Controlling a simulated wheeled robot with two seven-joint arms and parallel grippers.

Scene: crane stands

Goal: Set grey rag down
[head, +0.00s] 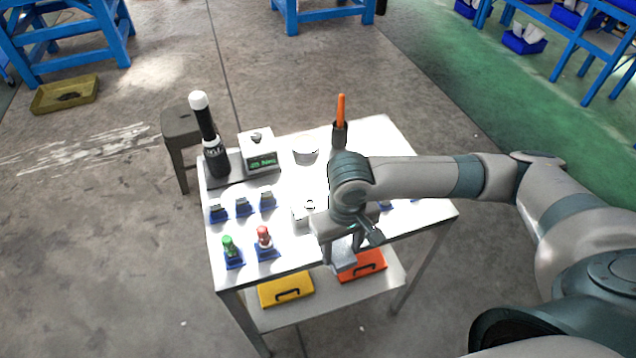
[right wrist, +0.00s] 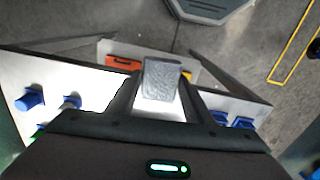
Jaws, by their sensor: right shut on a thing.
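The grey rag (head: 343,262) is a small pale grey folded piece hanging at the front edge of the white table (head: 285,225). My right gripper (head: 343,246) is shut on it from above. In the right wrist view the rag (right wrist: 162,80) sits between the two fingers, and its far part overlaps the table's front edge. I cannot tell whether the rag touches the table. My left gripper is not in view.
Green-topped (head: 230,248) and red-topped (head: 264,238) items stand in blue holders at the front left. A black cylinder (head: 214,150), a scale-like box (head: 258,150) and an orange-handled tool (head: 340,112) stand behind. Yellow (head: 286,290) and orange (head: 362,266) cases lie on the lower shelf.

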